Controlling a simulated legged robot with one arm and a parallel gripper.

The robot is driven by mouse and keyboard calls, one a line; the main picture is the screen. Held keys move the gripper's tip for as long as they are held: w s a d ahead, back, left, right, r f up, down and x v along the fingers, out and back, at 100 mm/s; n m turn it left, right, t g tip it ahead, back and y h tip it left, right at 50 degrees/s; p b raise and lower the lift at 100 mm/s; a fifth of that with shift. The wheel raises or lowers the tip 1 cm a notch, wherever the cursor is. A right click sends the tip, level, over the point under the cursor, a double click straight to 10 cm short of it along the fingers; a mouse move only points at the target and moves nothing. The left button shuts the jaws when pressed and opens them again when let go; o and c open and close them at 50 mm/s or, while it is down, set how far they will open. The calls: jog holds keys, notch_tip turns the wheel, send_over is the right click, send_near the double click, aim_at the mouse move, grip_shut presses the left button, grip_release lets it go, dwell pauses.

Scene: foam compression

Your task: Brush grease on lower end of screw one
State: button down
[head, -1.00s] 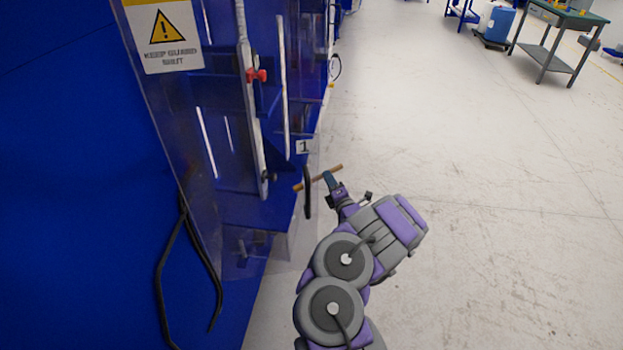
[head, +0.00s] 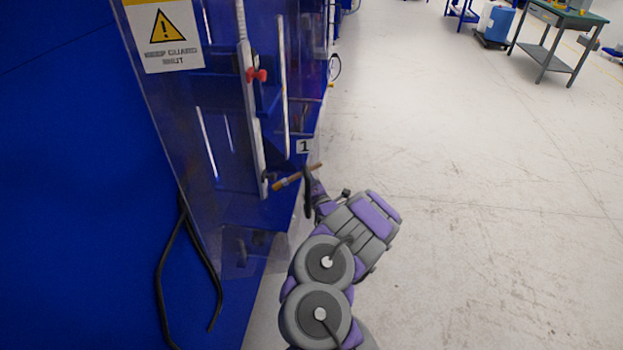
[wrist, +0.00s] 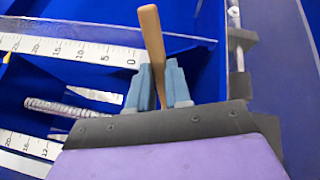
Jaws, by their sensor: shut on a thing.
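My gripper (head: 308,181) is shut on the wooden handle of a brush (head: 297,177), beside the blue machine. The brush lies slanted, with its bristle end pointing left toward the machine, near the lower end of an upright pale strip. In the wrist view, the brush handle (wrist: 151,40) stands between the blue-grey fingertips (wrist: 160,88); the bristles are hidden. A threaded metal screw (wrist: 65,108) lies left of the fingers between two ruler scales. I cannot tell whether it is screw one, or whether the bristles touch a screw. A "1" label (head: 303,146) is just above the brush.
A clear guard panel (head: 175,120) with a "keep guard shut" sign (head: 165,35) stands at the left. A red knob (head: 257,75) sits on an upright bar. A black cable (head: 165,265) hangs low on the blue wall.

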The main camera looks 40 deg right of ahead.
jog(key=shift+w+a, duration=0.5)
jog(key=shift+w, duration=0.1)
dwell(0.7)
jog(key=shift+r+p, duration=1.4)
jog(key=shift+r, duration=4.35)
notch_tip(320, 180, down, 12)
jog(key=b, duration=0.2)
jog(key=shift+r+b, duration=0.25)
jog(key=shift+b, duration=0.15)
jog(key=s+d, duration=0.4)
jog(key=shift+s, duration=0.35)
